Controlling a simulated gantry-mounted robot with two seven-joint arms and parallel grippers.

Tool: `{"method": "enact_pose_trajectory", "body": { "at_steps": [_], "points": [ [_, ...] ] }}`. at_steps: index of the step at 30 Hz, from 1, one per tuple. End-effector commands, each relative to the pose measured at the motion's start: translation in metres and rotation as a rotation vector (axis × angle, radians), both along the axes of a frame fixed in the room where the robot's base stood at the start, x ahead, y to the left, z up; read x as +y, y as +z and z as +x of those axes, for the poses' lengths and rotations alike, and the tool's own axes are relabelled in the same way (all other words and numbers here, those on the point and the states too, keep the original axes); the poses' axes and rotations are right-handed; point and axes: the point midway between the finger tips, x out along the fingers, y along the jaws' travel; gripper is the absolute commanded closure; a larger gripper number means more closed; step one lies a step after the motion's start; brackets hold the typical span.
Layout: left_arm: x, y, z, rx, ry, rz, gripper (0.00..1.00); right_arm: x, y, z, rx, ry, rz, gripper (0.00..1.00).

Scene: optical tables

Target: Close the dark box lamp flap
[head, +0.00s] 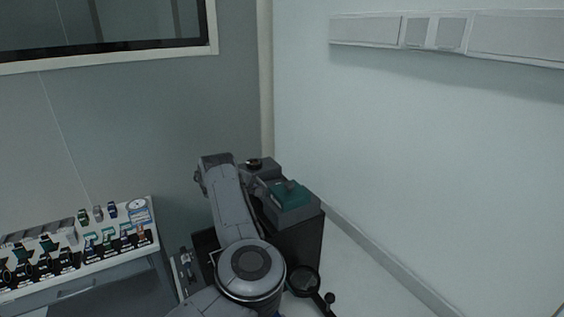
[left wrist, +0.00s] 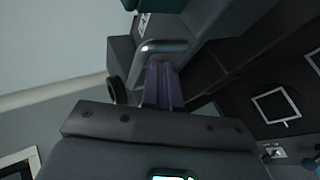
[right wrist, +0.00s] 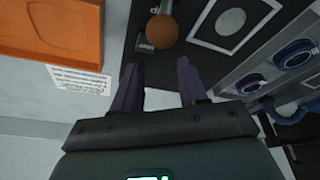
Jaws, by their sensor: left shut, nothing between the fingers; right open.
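In the head view a grey box with a teal top (head: 291,193) stands on a dark cabinet by the wall corner. It may be the dark box lamp; my arm covers its left side. The left wrist view shows a grey housing (left wrist: 215,28) with a rounded metal handle (left wrist: 165,46). My left gripper (left wrist: 163,68) is shut and empty, with its fingertips right at this handle; I cannot tell if they touch. Whether the flap is open is unclear. My right gripper (right wrist: 157,66) is open and empty, above a dark surface.
A white-topped bench (head: 100,245) with several small optical parts stands at left. A round black-rimmed magnifier (head: 304,281) is below the cabinet in the head view. The right wrist view shows an orange tray (right wrist: 55,28), an orange ball (right wrist: 163,30) and a white-framed square (right wrist: 232,22).

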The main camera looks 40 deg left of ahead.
Motion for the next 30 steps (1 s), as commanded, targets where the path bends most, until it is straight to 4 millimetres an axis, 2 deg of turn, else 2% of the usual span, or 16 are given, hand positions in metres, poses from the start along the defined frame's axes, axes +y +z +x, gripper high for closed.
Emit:
{"method": "enact_pose_trajectory", "body": {
  "at_steps": [1,9,30],
  "points": [
    [-0.002,-0.007,0.001,-0.009,-0.003,-0.002,1.00,0.000,-0.008,-0.001,0.002,0.002,-0.002,0.57],
    [-0.005,-0.016,0.002,-0.006,-0.009,-0.002,1.00,-0.002,-0.017,-0.002,0.004,0.006,-0.008,0.57],
    [-0.007,-0.019,0.000,0.001,-0.010,-0.003,1.00,0.001,-0.014,-0.001,0.000,-0.001,0.002,0.57]
  ]
}}
